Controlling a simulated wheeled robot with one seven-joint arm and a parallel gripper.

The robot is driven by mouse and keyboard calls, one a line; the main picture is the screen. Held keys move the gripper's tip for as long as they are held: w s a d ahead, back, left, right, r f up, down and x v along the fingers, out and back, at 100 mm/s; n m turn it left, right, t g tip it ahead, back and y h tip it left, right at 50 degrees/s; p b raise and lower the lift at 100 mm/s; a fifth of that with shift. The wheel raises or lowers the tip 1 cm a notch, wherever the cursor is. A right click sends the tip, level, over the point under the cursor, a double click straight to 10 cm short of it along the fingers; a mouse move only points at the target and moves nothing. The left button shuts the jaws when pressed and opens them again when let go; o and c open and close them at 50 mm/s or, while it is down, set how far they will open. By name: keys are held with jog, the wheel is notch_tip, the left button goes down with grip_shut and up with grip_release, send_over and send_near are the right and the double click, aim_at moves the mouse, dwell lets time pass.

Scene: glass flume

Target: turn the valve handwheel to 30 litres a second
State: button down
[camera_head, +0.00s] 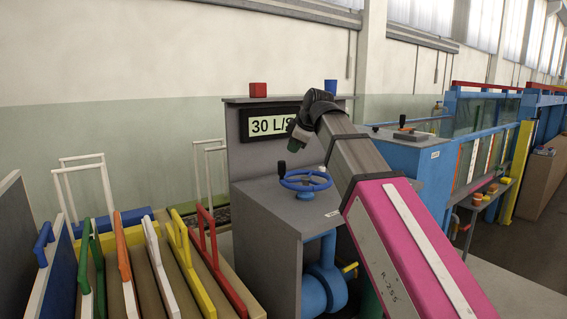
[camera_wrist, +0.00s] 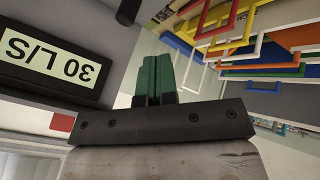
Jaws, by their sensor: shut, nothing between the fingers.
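The blue valve handwheel (camera_head: 318,186) lies flat on top of the grey valve cabinet (camera_head: 268,215), with a dark upright knob (camera_head: 282,168) at its left rim. The display (camera_head: 262,126) behind it reads 30 L/S, its right end hidden by my arm. The display (camera_wrist: 45,68) shows upside down in the wrist view. My gripper (camera_head: 297,141) is above the handwheel, in front of the display and apart from the wheel. Its green fingers (camera_wrist: 157,75) are shut together and empty. A dark rod end at the top of the wrist view may be the wheel's knob.
Coloured panels with handles (camera_head: 180,255) stand in a rack at the left. A blue cabinet (camera_head: 408,160) and the glass flume (camera_head: 475,115) stand at the right.

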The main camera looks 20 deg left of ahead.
aim_at(280, 164)
jog(key=shift+w+a+f, duration=0.95)
jog(key=shift+w+f, duration=0.25)
jog(key=shift+f, duration=0.1)
jog(key=shift+w+a+f, duration=0.9)
jog(key=shift+w+f, duration=0.3)
jog(key=shift+f, duration=0.1)
jog(key=shift+w+a+f, duration=0.95)
jog(key=shift+w+f, duration=0.25)
jog(key=shift+f, duration=0.1)
jog(key=shift+w+a, duration=0.4)
jog(key=shift+w, duration=0.35)
jog(key=shift+s, duration=0.1)
